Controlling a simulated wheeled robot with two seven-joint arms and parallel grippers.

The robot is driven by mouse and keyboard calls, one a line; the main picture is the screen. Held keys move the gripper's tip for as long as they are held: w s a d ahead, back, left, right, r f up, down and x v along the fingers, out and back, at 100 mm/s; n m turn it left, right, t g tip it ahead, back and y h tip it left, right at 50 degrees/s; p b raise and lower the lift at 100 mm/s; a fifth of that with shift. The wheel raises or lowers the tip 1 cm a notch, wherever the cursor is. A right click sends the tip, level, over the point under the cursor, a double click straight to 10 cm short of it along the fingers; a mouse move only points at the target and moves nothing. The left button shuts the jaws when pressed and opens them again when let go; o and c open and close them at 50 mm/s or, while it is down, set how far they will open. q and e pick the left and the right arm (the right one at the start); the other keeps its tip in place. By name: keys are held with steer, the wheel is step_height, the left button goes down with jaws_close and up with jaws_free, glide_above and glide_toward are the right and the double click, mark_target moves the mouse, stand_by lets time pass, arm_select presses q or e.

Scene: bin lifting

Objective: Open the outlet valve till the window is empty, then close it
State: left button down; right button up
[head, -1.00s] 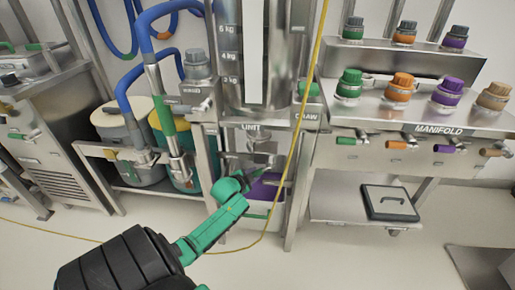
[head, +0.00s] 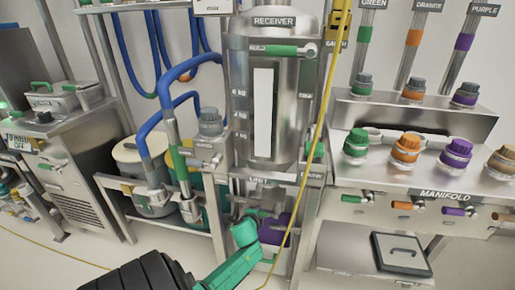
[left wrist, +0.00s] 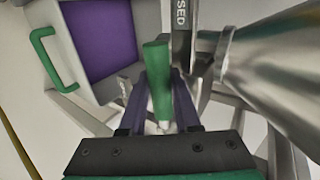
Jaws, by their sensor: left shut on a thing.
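The steel receiver (head: 288,120) stands in the head view with a tall window (head: 263,112) that looks plain white along its length. The outlet valve is under it, small and partly hidden by my arm in the head view. In the left wrist view my left gripper (left wrist: 160,105) is shut on the green valve handle (left wrist: 158,75), which lies between its two dark fingers. A label ending in "SED" (left wrist: 181,15) is beside the handle. Below the outlet is a bin (left wrist: 107,88) with a green handle and purple inside. My right gripper is not in view.
A steel manifold (head: 385,185) with coloured caps and small valves stands to the right. Blue hoses and tubs (head: 140,170) are at the left. A yellow cable (head: 322,100) hangs in front of the receiver. A dark-edged lid (head: 400,253) lies on the low shelf at right.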

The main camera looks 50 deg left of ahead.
arm_select(q)
steer(key=shift+r, duration=0.25)
stand_by(0.3)
steer(key=c, duration=0.6)
jaws_free()
steer(key=p+v, duration=0.4)
steer(key=v, duration=1)
steer(key=shift+s+d+r, duration=0.1)
steer(key=shift+d+r, duration=0.05)
steer(key=shift+d, duration=0.2)
steer(key=s+d+f+n+g+h+p, duration=0.25)
steer(key=s+d+f, duration=0.25)
steer(key=f, duration=0.5)
steer(key=s+d+f+n+g+h+p, duration=0.1)
steer(key=s+d+f+g+h+p, duration=0.15)
steer(key=s+d+f, duration=0.55)
steer(key=s+d+f+n+g+p, duration=0.1)
steer(key=s+f, duration=0.2)
steer(key=s, duration=0.1)
steer(key=s+f+n+g+h+p, duration=0.1)
steer(key=s+f+n, duration=0.1)
steer(key=s, duration=0.3)
steer(key=s+d+f+n+g+p, duration=0.1)
steer(key=s+f, duration=0.3)
steer(key=shift+s+d+f+n+h, duration=0.2)
steer(key=shift+d+n+h, duration=0.1)
steer(key=shift+d, duration=0.1)
